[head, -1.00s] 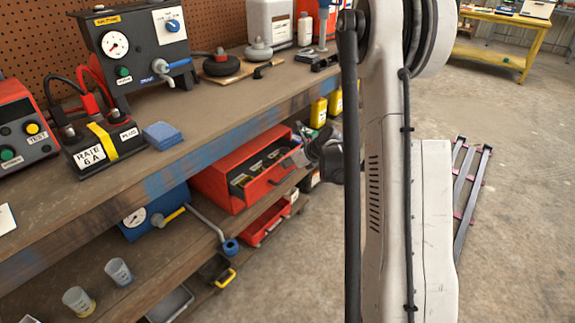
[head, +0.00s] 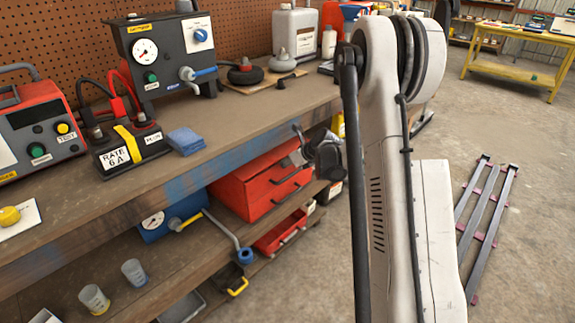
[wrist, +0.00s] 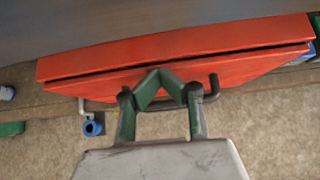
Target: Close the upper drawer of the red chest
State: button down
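The red chest (head: 240,187) sits on the shelf under the bench top. Its upper drawer (head: 268,180) looks shut or nearly shut, and no contents show. In the wrist view the upper drawer front (wrist: 240,72) has a thin dark gap along its top edge. A dark bar handle (wrist: 213,88) runs across that front, partly hidden behind my fingers. My gripper (wrist: 160,74) is shut, its fingertips together at the drawer front above the handle; contact is hard to tell. In the head view my gripper (head: 300,157) is at the chest's right side, partly hidden by my arm.
The bench top (head: 235,125) overhangs the chest closely. A red open tray (head: 283,232) lies on the shelf below. A blue box (head: 170,218) with a yellow-handled lever stands left of the chest. The concrete floor at right is open, apart from a metal rack (head: 487,225).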

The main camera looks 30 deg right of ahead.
jog(key=s+f+p+v, duration=0.1)
jog(key=f+p+v, duration=0.1)
jog(key=v, duration=1.1)
jog(key=shift+s+d, duration=0.3)
jog(key=shift+s, duration=0.05)
jog(key=shift+r, duration=0.1)
jog(key=s+a+r+n+g+h+p, duration=0.1)
jog(key=s+a+r+n+p, duration=0.1)
jog(key=s+a+r+n, duration=0.5)
jog(key=s+a+r+n+g+p, duration=0.1)
jog(key=s+a+r+n+p, duration=0.25)
jog(key=a+r+n, duration=0.6)
jog(key=s+a+r+n+h+p, duration=0.1)
jog(key=s+a+r+n, duration=0.3)
jog(key=s+n, duration=0.4)
jog(key=s+a+r+n+h+p, duration=0.1)
jog(key=s+a+r+n+p, duration=0.2)
jog(key=s+n, duration=0.5)
jog(key=shift+s+a+r, duration=0.75)
jog(key=shift+s+a, duration=0.35)
jog(key=shift+s, duration=0.75)
